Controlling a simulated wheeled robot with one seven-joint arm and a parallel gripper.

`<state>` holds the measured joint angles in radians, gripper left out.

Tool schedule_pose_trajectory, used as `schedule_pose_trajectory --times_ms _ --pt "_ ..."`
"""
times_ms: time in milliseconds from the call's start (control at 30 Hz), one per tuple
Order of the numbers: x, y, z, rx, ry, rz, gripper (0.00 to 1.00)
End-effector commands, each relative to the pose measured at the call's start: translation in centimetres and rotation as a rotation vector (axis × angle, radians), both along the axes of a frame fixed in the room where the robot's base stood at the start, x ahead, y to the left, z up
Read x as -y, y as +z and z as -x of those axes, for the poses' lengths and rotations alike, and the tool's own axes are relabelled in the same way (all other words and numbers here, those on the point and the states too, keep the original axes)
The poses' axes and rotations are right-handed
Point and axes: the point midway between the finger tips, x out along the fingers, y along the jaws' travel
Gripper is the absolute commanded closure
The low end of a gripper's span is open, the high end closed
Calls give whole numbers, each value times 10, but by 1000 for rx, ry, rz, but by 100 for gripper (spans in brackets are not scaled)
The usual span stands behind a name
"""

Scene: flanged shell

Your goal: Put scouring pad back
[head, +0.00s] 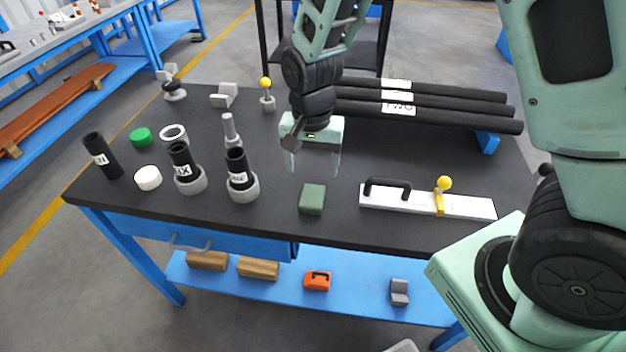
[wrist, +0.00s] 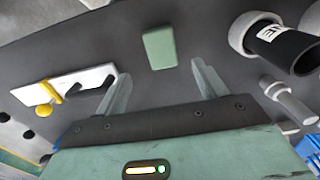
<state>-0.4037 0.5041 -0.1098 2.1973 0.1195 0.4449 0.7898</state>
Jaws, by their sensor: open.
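The scouring pad looks like a small green block (head: 312,198) lying on the dark tabletop near its front edge. It also shows in the wrist view (wrist: 159,47), beyond the fingertips and roughly between them. My gripper (head: 315,172) is open and empty, pointing down above the table, a little behind the pad and apart from it. Both fingers show in the wrist view (wrist: 162,78), spread wide with nothing between them. No marked place for the pad can be made out.
Left of the gripper stand black tubes in grey rings (head: 243,190), a green cap (head: 141,137) and a white cap (head: 148,177). A white plate with a black handle and yellow knob (head: 420,199) lies right of the pad. Long black pipes (head: 440,102) lie behind. A blue shelf (head: 350,303) is below.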

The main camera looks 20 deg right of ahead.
Motion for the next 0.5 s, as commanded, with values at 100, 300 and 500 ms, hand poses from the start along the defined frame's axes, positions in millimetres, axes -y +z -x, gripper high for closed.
schedule_pose_trajectory --times_ms 100,300,500 --pt "-1 11 0 2 2 -1 29" --pt "-28 44 35 -2 213 -49 29" --pt "-63 95 125 15 746 -95 29"
